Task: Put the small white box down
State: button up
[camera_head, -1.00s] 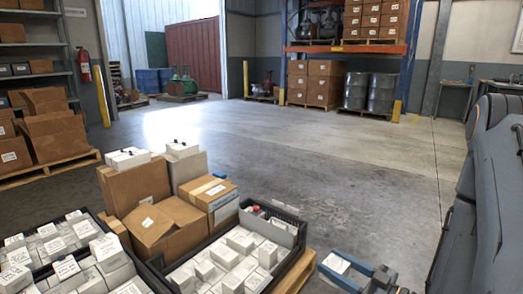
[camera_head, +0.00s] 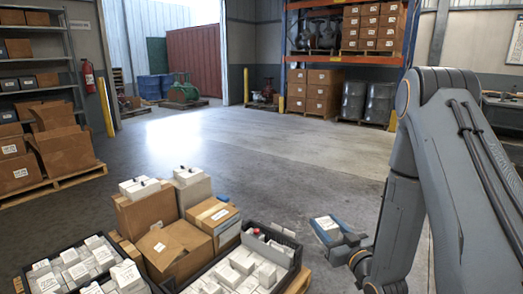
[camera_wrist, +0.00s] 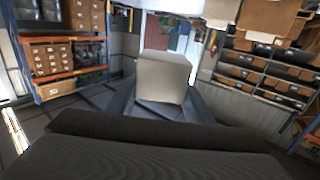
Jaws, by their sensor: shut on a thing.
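The small white box (camera_head: 328,226) is between the blue-grey fingers of my gripper (camera_head: 333,232), at the lower middle of the head view, right of the crates. In the wrist view the box (camera_wrist: 164,76) shows large and pale between the two fingers of my gripper (camera_wrist: 160,105). My gripper is shut on it. It appears held in the air above the concrete floor, clear of the crates and cartons. The box's underside is hidden in the head view.
A black crate (camera_head: 270,233) of white boxes stands on a pallet nearby, with another crate (camera_head: 35,275) at left. Cardboard cartons (camera_head: 213,217) stand behind them, some topped by white boxes. Stocked shelving (camera_head: 40,80) is at far left. Open floor (camera_head: 270,160) lies beyond.

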aim_at(332, 236)
notch_tip(332, 236, up, 18)
jog(key=f+m+h+p, duration=0.1)
jog(key=m+h+p, duration=0.4)
jog(key=p, duration=0.7)
jog(key=shift+n+t+h, duration=0.3)
jog(key=shift+n+t, duration=0.1)
jog(key=shift+n, duration=0.3)
jog(key=s+f, duration=0.2)
jog(key=f, duration=0.3)
jog(key=s+f, duration=0.2)
jog(key=f, duration=0.2)
jog(key=s+f, duration=0.3)
jog(key=f, duration=0.2)
jog(key=shift+a+f, duration=0.2)
jog(key=shift+f, duration=0.15)
jog(key=shift+s+f, duration=0.15)
jog(key=shift+f, duration=0.1)
jog(key=shift+a, duration=0.2)
jog(key=shift+d, duration=0.15)
